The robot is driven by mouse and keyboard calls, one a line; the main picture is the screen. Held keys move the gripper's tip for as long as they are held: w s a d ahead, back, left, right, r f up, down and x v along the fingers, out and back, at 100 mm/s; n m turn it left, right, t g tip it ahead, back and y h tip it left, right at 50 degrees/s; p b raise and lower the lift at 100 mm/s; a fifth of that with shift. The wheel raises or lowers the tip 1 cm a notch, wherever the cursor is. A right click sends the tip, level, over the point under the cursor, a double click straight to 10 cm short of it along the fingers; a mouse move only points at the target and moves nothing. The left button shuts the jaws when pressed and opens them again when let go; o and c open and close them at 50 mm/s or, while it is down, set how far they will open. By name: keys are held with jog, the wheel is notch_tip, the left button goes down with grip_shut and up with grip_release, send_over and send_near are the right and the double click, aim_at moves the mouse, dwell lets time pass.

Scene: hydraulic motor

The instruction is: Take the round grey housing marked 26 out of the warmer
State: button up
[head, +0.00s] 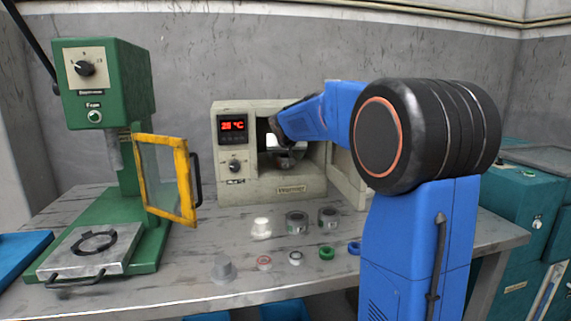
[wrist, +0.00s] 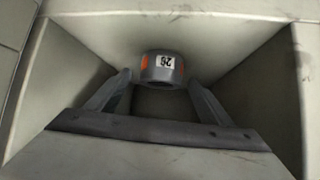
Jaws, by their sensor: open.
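The round grey housing (wrist: 148,72) shows in the wrist view with its white label 26 and orange patches, inside the pale chamber of the warmer. My gripper (wrist: 159,80) is open, with one finger on each side of the housing; I cannot tell whether the fingers touch it. In the head view the warmer (head: 270,190) stands on the bench with a red lit display, and its door (head: 345,178) is open to the right. My blue arm reaches into its opening. The gripper and housing are hard to make out there.
In front of the warmer lie two grey housings (head: 297,222) (head: 328,219), a white part (head: 261,228), a grey stepped part (head: 223,268) and several rings, one green (head: 327,253). A green press (head: 105,90) with a yellow-framed guard (head: 192,180) stands left. Chamber walls lie close around the gripper.

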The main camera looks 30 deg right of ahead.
aim_at(286, 157)
jog(key=x, duration=0.3)
jog(key=shift+a, duration=0.1)
jog(key=c, duration=1.5)
